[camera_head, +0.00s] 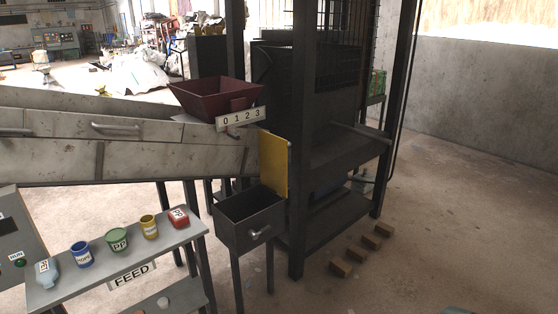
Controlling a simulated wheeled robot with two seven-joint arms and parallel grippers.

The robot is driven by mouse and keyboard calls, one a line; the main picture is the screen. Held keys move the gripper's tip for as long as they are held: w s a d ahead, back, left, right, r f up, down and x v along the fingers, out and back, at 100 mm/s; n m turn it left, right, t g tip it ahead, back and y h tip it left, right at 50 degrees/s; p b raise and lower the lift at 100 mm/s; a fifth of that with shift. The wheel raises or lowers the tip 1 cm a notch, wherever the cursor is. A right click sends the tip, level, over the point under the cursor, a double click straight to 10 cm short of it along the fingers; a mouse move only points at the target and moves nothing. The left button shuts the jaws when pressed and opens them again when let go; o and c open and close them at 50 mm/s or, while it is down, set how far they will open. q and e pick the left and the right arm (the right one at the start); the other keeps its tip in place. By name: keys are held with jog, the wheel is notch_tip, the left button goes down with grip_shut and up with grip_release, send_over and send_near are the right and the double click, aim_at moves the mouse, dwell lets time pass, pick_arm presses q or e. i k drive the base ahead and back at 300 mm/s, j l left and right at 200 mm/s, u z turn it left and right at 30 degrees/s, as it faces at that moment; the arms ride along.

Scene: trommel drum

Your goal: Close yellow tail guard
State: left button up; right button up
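The yellow tail guard (274,163) is a flat upright panel at the right end of the long grey drum housing (180,158), beside a dark steel frame post (298,170). Its hinge and any latch cannot be made out, and I cannot tell whether it is fully shut. Neither of my grippers is in view.
A maroon hopper (215,97) sits above a plate with digits (239,119). A FEED shelf (110,262) at the lower left holds several coloured containers. Several small wooden blocks (361,250) lie on the floor. The floor at the right is clear.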

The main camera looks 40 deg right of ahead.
aim_at(273, 148)
jog(key=l, duration=0.65)
jog(key=l+u, duration=0.1)
jog(key=l, duration=1.25)
jog(key=k+l+u, duration=0.15)
jog(key=l, duration=1.2)
jog(key=l+u, duration=0.1)
jog(key=l, duration=0.55)
jog(key=k+l, duration=0.15)
jog(key=l, duration=0.5)
jog(key=k+l+u, duration=0.1)
jog(key=l, duration=0.6)
